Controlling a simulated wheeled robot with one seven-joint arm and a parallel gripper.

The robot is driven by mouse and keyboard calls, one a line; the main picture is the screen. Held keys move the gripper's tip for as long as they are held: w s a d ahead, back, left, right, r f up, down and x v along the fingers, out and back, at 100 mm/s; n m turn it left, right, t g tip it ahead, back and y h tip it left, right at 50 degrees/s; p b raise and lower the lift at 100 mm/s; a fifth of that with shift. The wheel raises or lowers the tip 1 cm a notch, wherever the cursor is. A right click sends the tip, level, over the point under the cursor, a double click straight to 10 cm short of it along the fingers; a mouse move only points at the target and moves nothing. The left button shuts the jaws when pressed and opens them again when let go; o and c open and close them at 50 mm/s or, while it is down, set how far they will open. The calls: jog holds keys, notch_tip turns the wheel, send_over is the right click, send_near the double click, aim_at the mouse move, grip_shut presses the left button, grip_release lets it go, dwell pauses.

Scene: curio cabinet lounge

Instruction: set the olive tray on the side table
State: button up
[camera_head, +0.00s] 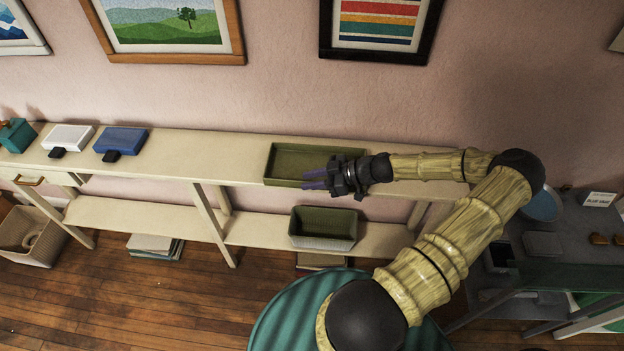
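The olive tray (290,161), shallow and rectangular with raised walls, sits on the cream console's top (225,150), toward its right half. My gripper (315,180) points left at the tray's front right side, overlapping its front wall in the picture. Its two purplish fingers look apart with nothing visible between them. I cannot tell whether they touch the tray; its right end is partly hidden behind my gripper. A side table cannot be made out for sure; a round teal striped surface (275,318) shows at the bottom, partly behind my arm.
A deeper green bin (323,228) stands on the console's lower shelf. A white box (68,137), a blue box (121,140) and a teal box (17,135) stand at the left of the top. A dark table (490,300) stands at the right.

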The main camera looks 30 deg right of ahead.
jog(key=b+v, duration=0.2)
jog(key=v, duration=1)
jog(key=shift+r, duration=0.2)
jog(key=s+a+f+m+g+h, duration=0.25)
jog(key=a+g+h, duration=0.4)
jog(key=a, duration=0.65)
jog(key=s+a+r+m+h, duration=0.1)
jog(key=a+r+m+h, duration=0.1)
jog(key=a+r+m, duration=0.2)
jog(key=s+a+r+m+t+h, duration=0.1)
jog(key=a+r+m, duration=0.3)
jog(key=r, duration=0.5)
jog(key=shift+s+a+h, duration=0.8)
jog(key=shift+a+h, duration=0.05)
